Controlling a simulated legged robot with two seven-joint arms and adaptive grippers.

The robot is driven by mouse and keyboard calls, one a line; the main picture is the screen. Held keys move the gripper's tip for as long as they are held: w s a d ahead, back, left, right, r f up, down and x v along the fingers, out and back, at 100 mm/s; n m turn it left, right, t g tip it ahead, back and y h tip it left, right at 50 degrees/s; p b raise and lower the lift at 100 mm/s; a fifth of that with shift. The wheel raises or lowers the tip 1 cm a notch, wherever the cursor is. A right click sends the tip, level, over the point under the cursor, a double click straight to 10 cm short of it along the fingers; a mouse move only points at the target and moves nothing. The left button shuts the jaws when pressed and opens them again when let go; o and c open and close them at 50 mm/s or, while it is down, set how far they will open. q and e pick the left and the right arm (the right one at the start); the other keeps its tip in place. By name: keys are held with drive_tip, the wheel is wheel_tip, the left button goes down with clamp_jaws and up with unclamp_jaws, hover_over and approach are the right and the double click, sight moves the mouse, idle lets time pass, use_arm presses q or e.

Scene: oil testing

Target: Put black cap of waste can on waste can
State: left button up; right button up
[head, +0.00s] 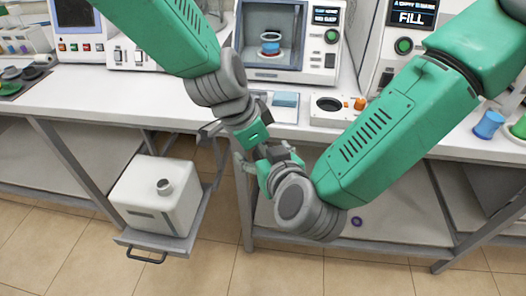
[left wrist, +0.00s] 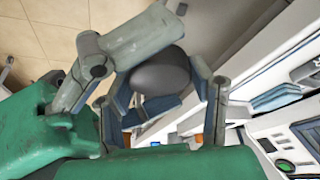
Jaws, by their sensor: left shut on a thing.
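The waste can (head: 152,200) is a white box with a short grey open neck (head: 165,187) on top, at lower left in the head view. My left gripper (head: 258,146) is right of and above the can. In the left wrist view, my left gripper (left wrist: 165,104) is shut on a dark round cap (left wrist: 160,74). The cap is hidden among the fingers in the head view. My right gripper (head: 277,160) is close against the left one; its grey finger also shows beside the cap in the left wrist view (left wrist: 140,45). Whether it touches the cap is unclear.
The can sits on a grey low platform (head: 205,215) with a black handle (head: 147,257). The white bench (head: 110,100) bears instruments, a blue pad (head: 285,99) and a round-welled device (head: 330,108). The tiled floor (head: 190,275) in front is clear.

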drive_tip(key=shift+c, duration=0.3)
drive_tip(key=c, duration=1.2)
use_arm(q)
drive_tip(key=o, duration=1)
drive_tip(key=shift+r, duration=0.1)
